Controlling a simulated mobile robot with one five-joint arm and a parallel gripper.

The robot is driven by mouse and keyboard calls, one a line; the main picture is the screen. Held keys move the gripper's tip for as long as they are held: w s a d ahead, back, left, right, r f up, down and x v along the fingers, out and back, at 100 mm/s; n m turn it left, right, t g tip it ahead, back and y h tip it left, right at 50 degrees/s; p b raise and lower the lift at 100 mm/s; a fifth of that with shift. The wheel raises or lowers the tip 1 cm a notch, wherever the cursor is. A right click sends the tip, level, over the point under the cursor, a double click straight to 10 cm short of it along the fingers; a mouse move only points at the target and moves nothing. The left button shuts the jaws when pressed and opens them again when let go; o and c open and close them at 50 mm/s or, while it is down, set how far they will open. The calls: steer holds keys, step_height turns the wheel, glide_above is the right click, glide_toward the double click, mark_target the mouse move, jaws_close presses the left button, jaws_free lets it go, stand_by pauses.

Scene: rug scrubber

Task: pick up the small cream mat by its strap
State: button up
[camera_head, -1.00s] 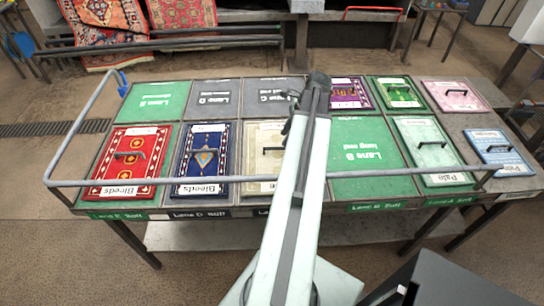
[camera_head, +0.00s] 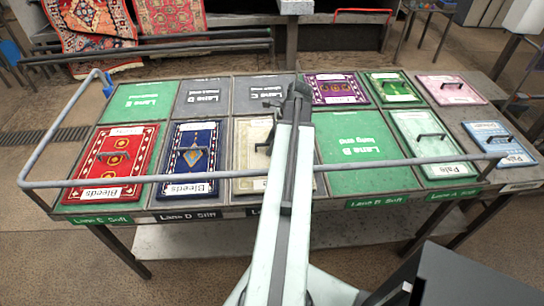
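The small cream mat (camera_head: 248,165) lies flat in a front compartment of the table, left of my arm. My arm covers its right side. Its dark strap (camera_head: 263,146) stands up near the middle, beside the arm. My gripper (camera_head: 276,103) is at the far end of the arm, dark and seen from behind, around the back edge of the mat in the picture. Its height above the table is hard to judge. The fingers are too small and hidden to show whether they are open. I see no mat hanging from it.
A red mat (camera_head: 112,160) and a blue mat (camera_head: 192,152) lie to the left. A green compartment (camera_head: 365,150) to the right is bare, with a pale green mat (camera_head: 428,140) beyond. A grey rail (camera_head: 140,182) runs along the table's front.

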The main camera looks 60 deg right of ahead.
stand_by(0.4)
jaws_close()
steer(key=shift+w, duration=0.1)
stand_by(1.2)
